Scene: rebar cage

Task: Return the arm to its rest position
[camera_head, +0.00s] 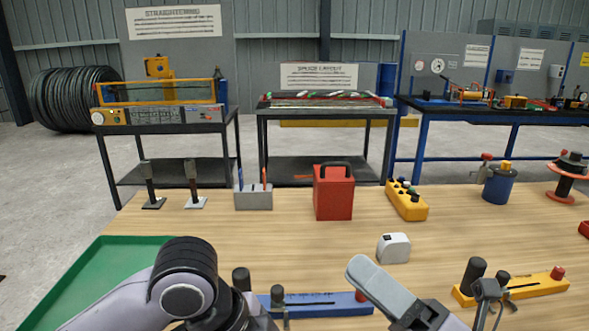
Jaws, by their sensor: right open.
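My left arm (185,285) comes in at the bottom left, bent at a dark round joint, over the right edge of a green mat. Its gripper does not show. My right gripper (425,312) is at the bottom edge, right of centre, with pale grey and black parts. It is open, and I see nothing held in it. It is between a blue tool (325,302) and a yellow tool (530,286), in front of a small white device (393,247). Its lower part is cut off by the frame.
A red box (333,193), a yellow control box (406,199), a grey holder (253,197) and a blue can (499,185) stand along the far edge of the wooden table (270,245). The table's middle is mostly clear.

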